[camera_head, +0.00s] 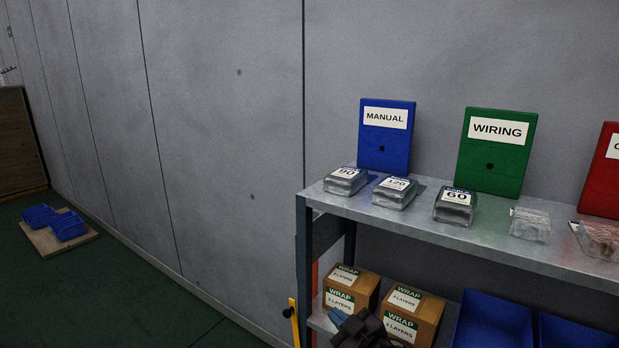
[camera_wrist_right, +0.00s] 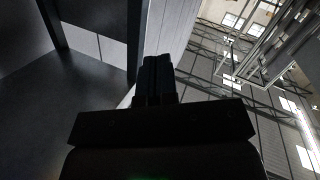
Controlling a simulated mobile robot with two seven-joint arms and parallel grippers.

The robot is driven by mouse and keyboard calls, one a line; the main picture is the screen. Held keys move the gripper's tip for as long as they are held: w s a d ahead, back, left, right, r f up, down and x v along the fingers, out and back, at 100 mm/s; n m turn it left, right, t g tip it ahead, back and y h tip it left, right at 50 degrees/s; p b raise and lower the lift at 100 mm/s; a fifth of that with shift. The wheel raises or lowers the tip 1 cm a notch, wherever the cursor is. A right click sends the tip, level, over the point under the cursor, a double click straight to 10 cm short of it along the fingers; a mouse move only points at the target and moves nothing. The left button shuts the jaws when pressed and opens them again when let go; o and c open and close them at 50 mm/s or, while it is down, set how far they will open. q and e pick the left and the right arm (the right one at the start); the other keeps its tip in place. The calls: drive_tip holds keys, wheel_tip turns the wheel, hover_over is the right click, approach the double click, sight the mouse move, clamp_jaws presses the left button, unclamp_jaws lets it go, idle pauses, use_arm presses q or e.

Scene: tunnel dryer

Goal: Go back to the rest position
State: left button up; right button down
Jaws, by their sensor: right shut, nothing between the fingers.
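My right gripper (camera_head: 360,326) shows as a dark shape at the bottom edge of the head view, in front of the wrap boxes on the shelf unit's lower level. In the right wrist view its dark fingers (camera_wrist_right: 157,75) are together with nothing between them. That view looks up past a wall panel to the ceiling. My left gripper is in neither view.
A metal shelf unit (camera_head: 440,222) stands at the right against a grey wall, bearing several labelled packs, with blue, green and red binders behind. Wrap boxes (camera_head: 412,310) and blue bins (camera_head: 492,322) sit below.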

drive_tip(key=s+d+f+m+g+h, duration=0.1)
drive_tip(key=s+d+f+m+h, duration=0.2)
drive_tip(key=s+d+f, duration=0.3)
drive_tip(key=s+d+f+m+h, duration=0.3)
drive_tip(key=s+d+f, duration=0.3)
drive_tip(key=s, duration=0.7)
drive_tip(key=s+d+f+m+g+h, duration=0.1)
drive_tip(key=s+d+f+m+h, duration=0.2)
drive_tip(key=s+d+f, duration=0.4)
drive_tip(key=s+d+m, duration=0.1)
drive_tip(key=s+d, duration=0.1)
drive_tip(key=s, duration=0.1)
drive_tip(key=shift+d+g+h, duration=0.3)
drive_tip(key=shift+d+h, duration=0.05)
drive_tip(key=shift+h, duration=0.05)
drive_tip(key=shift+s, duration=0.15)
